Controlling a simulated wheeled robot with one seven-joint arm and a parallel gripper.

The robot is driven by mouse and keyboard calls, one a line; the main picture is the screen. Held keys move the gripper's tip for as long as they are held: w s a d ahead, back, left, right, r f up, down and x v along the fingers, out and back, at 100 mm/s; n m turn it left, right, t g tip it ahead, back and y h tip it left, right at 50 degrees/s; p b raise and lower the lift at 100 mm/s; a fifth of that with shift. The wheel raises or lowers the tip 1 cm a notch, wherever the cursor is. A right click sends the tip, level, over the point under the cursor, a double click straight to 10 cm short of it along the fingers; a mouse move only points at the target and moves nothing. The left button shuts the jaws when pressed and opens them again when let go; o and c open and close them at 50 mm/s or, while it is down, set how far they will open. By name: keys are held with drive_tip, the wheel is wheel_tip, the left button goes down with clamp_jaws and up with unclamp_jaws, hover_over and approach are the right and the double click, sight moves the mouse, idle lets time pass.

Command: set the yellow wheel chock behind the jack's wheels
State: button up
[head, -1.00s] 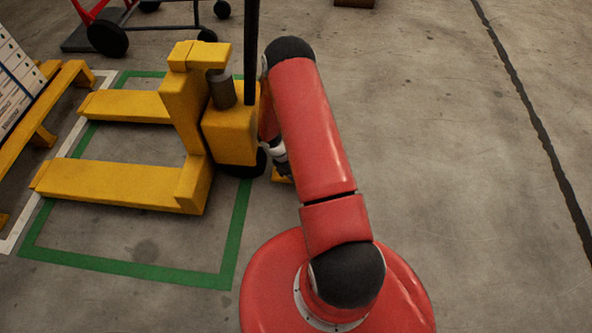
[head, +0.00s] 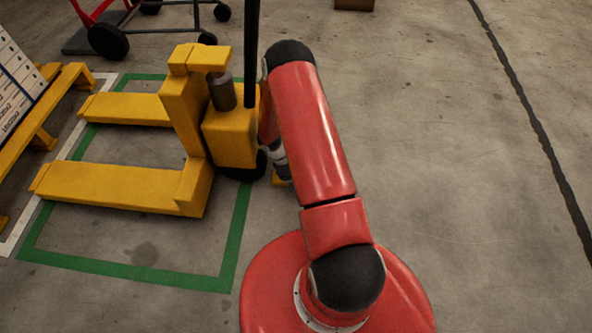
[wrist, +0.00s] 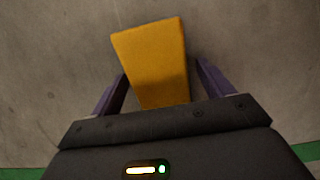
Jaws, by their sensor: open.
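The yellow wheel chock (wrist: 152,62) lies on the concrete floor in the wrist view, between the two purple fingers of my gripper (wrist: 163,85). The fingers are open, with a gap on each side of it. In the head view a small yellow bit of the chock (head: 277,179) shows beside the jack's wheel; my arm hides the rest. The yellow pallet jack (head: 231,136) stands at the left with its forks pointing left. Its dark wheel (head: 243,170) shows under the body, close to the chock. My gripper (head: 284,176) is low beside it, mostly hidden by my arm.
A green line (head: 125,268) frames the jack's floor bay. A yellow rack with white boxes (head: 12,92) stands at the far left. A red hand truck (head: 105,40) is at the back left. The floor to the right is clear apart from a dark seam.

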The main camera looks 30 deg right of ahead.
wheel_tip(320, 180, up, 20)
drive_tip(key=p, duration=0.4)
drive_tip(key=shift+r+p, duration=0.1)
drive_tip(key=shift+p, duration=0.2)
wheel_tip(320, 180, up, 7)
drive_tip(key=p, duration=0.5)
idle(0.5)
